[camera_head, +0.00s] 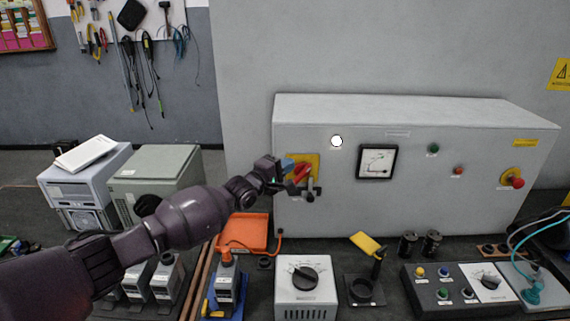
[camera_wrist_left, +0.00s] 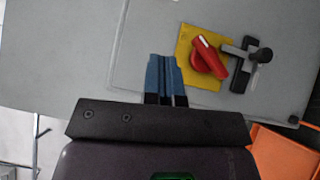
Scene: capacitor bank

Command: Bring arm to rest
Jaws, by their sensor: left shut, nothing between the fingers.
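My left arm comes in from the left in the head view. Its gripper (camera_head: 287,164) is in front of the left end of the grey cabinet (camera_head: 420,205), beside the red rotary handle (camera_head: 300,173) on its yellow plate. In the left wrist view the gripper's blue fingers (camera_wrist_left: 166,76) are shut together with nothing between them. The red handle (camera_wrist_left: 208,58) there is just right of the fingertips, with a visible gap. A black latch with a grey lever (camera_wrist_left: 243,62) is right of the handle. My right gripper is not in view.
On the bench below are an orange tray (camera_head: 245,232), a white box with a black dial (camera_head: 306,287), a black stand with a yellow tag (camera_head: 362,290) and a control panel (camera_head: 460,287). Two grey units (camera_head: 155,170) stand at the left. Free space lies in front of the cabinet face.

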